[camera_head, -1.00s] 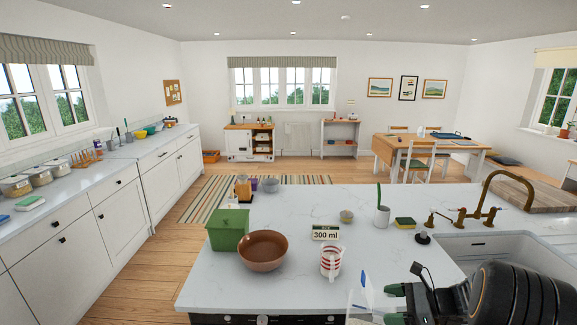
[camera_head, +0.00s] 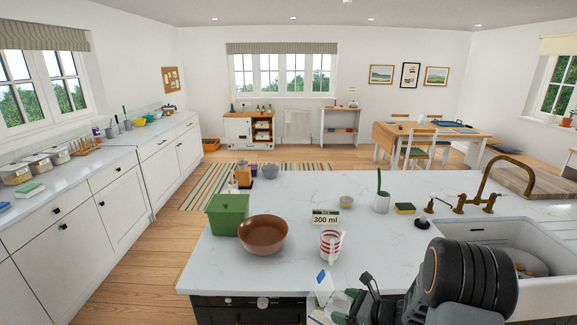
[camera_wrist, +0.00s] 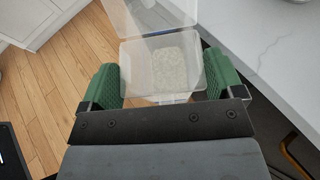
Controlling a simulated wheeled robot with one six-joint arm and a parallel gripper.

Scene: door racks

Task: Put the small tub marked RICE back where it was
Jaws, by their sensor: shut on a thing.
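My gripper (camera_head: 343,304) is at the front edge of the island, low in the head view. In the wrist view its green pads (camera_wrist: 163,86) close on both sides of a small clear tub (camera_wrist: 148,60) with pale grains inside. A clear flap, apparently its lid, stands open at the far side. In the head view the tub (camera_head: 323,286) shows partly, with a blue patch on it; my arm hides some of it. No RICE marking can be read. The tub is held beside the counter edge, over the floor in the wrist view.
The island top (camera_head: 300,205) carries a green bin (camera_head: 228,215), a brown bowl (camera_head: 263,235), a striped jug (camera_head: 331,243) and a 300 ml sign (camera_head: 325,217). A sink (camera_head: 500,236) is at right. Several lidded tubs (camera_head: 38,164) stand on the left counter (camera_head: 80,175).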

